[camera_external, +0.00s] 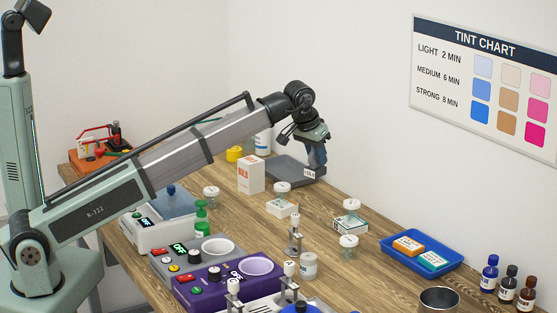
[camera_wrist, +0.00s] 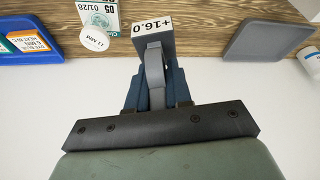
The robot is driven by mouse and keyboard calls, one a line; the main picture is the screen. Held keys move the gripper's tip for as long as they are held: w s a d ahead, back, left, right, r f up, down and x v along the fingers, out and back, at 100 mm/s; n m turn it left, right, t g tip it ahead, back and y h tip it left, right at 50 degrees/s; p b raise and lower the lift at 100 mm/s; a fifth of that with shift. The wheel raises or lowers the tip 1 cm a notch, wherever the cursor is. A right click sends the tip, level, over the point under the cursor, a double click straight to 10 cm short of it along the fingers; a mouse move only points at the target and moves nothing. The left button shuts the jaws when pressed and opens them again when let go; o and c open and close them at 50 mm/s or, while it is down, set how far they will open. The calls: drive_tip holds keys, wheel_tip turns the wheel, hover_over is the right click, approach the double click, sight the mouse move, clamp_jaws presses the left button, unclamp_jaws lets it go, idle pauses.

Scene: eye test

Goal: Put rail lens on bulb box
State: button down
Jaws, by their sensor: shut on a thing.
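In the external view the label of the rail lens (camera_external: 309,172) shows small, just below the fingers, in front of the grey tray's right part. The bulb box (camera_external: 250,175) appears to be the upright white box with small red lettering, left of my gripper and apart from it. It is not visible in the wrist view.
A grey tray (camera_external: 280,171) lies beside the white box, and it also shows in the wrist view (camera_wrist: 262,37). Several lidded jars (camera_external: 282,190) stand in front. A blue tray (camera_external: 385,247) holds orange and teal packets. Bare wood (camera_external: 320,212) lies between.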

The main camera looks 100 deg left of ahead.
drive_tip(key=s+a+r+n, duration=0.3)
drive_tip(key=s+a+r, duration=0.1)
drive_tip(key=s+a, duration=1.05)
drive_tip(key=r+m, duration=0.1)
drive_tip(key=r, duration=0.1)
hover_over(252, 159)
drive_tip(key=shift+f, duration=4.9)
drive_tip(key=shift+f+g, duration=0.15)
drive_tip(key=shift+g, duration=0.15)
drive_tip(key=c, duration=1)
unclamp_jaws()
drive_tip(key=shift+c, duration=0.2)
drive_tip(key=v, duration=1.2)
drive_tip(key=shift+d, duration=0.2)
